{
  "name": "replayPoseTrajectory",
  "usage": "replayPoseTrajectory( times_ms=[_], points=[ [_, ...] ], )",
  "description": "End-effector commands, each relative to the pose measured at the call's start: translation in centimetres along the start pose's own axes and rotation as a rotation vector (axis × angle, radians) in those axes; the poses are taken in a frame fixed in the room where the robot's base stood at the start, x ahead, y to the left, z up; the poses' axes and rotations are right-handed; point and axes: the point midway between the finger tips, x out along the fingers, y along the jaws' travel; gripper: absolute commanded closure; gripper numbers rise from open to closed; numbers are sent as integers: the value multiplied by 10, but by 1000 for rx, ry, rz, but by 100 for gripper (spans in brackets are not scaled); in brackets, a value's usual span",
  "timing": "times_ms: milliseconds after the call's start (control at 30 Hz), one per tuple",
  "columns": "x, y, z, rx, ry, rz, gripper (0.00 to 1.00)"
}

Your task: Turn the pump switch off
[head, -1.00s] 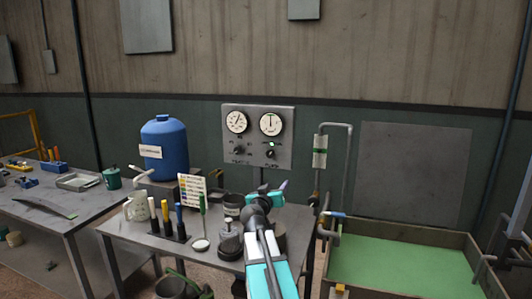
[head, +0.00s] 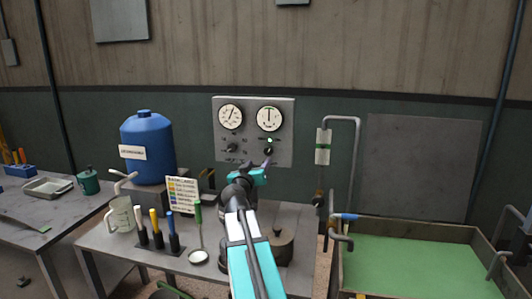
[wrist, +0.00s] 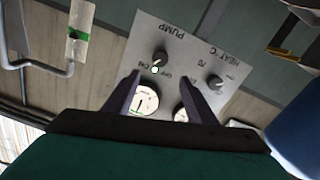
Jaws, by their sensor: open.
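The grey control panel (head: 251,118) is on the back wall, with two round gauges and two dark knobs. The pump switch (head: 269,151) is the right knob, with a lit green lamp just above it. In the wrist view the panel appears upside down, and the pump switch (wrist: 161,58) lies beyond the fingertips, near the "PUMP" label. My gripper (head: 267,165) is in front of and just below the pump switch in the head view. Its two fingers (wrist: 177,78) are spread with nothing between them, apart from the switch.
The heat knob (head: 232,147) is left of the pump switch. A blue tank (head: 148,150), a label card (head: 183,193) and marker-like tools stand on the bench. A pipe with a green-banded gauge (head: 323,147) rises right of the panel, beside a green-floored basin (head: 420,265).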

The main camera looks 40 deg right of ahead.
Motion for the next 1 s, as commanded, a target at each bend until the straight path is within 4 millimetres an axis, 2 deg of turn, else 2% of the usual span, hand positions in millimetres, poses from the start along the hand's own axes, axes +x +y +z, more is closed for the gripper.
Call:
replayPoseTrajectory(
  times_ms=[433,1000],
  points=[
    [10,0,0,-1,-1,1,49],
    [63,1,-1,-1,-2,1,49]
  ],
)
